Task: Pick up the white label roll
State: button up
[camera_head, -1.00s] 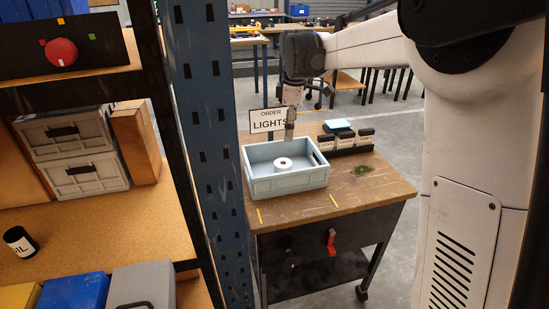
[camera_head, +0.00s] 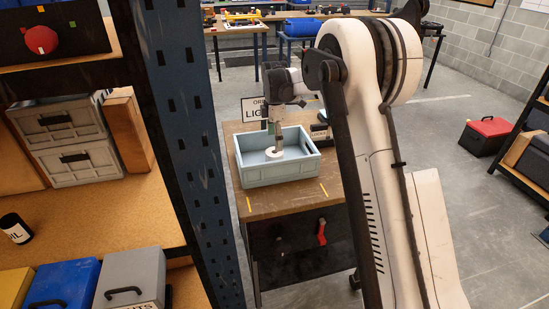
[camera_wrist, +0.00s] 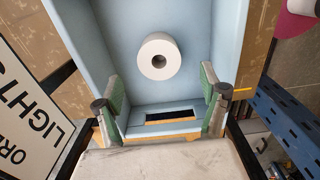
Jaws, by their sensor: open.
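The white label roll (camera_wrist: 159,57) stands on end on the floor of the pale blue crate (camera_wrist: 115,42), its core hole facing up. It also shows in the head view (camera_head: 274,154), partly covered by my gripper. The crate (camera_head: 270,177) sits on a wooden-topped cart (camera_head: 258,209). My gripper (camera_wrist: 160,88) is open, with its green-padded fingers spread wide and nothing between them. In the wrist view the roll lies just beyond the fingertips, midway between them. In the head view the gripper (camera_head: 276,146) points down into the crate above the roll.
A white sign reading "LIGHTS" (camera_wrist: 33,105) stands beside the crate. A blue shelf upright (camera_head: 186,150) stands left of the cart. A red-lidded box (camera_head: 488,132) is on the floor at right.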

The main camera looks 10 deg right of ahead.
aim_at(275, 152)
jog(key=shift+f, duration=4)
jog(key=c, duration=1.3)
